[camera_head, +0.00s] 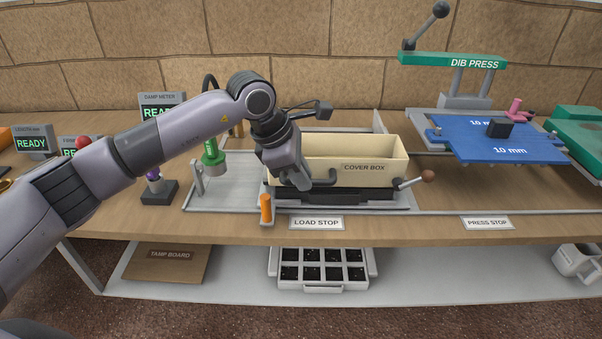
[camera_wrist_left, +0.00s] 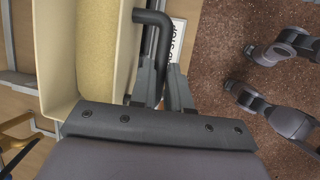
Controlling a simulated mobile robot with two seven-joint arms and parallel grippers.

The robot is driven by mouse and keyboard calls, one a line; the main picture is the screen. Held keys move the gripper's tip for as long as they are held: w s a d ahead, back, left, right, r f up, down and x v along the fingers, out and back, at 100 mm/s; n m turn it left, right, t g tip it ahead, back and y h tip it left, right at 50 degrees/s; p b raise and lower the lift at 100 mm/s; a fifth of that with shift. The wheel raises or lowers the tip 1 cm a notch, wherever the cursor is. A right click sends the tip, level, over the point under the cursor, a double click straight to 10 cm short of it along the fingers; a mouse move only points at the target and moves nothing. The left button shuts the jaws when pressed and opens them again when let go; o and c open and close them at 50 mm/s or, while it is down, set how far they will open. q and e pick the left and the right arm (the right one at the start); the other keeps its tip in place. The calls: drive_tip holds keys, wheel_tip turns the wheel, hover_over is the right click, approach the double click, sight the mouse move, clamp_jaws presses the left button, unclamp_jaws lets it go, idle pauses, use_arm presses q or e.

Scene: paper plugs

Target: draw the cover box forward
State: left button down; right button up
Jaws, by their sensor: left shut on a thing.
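The cream cover box (camera_head: 375,152) sits on a dark carriage over the metal rails near the middle of the bench. Its inside, with a tan fill, shows in the left wrist view, where its near wall (camera_wrist_left: 125,45) stands beside my fingers. A dark bent handle (camera_head: 325,180) is on its front side and also shows in the left wrist view (camera_wrist_left: 154,18). My left gripper (camera_head: 303,184) is shut on this handle at the box's front left. The fingers hide part of the handle. My right gripper does not show.
The LOAD STOP label (camera_head: 316,223) is on the front edge, with an orange peg (camera_head: 266,208) just left of it. A ball-ended lever (camera_head: 427,176) is right of the box. The blue plate (camera_head: 500,140) under the DIB PRESS lies farther right. A green-tipped tool (camera_head: 212,152) stands left.

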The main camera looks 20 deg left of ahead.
use_arm(q)
drive_tip(key=c, duration=1.1)
unclamp_jaws()
drive_tip(key=shift+r, duration=0.1)
drive_tip(key=v, duration=0.7)
drive_tip(key=shift+b, duration=0.3)
drive_tip(key=shift+a, duration=0.1)
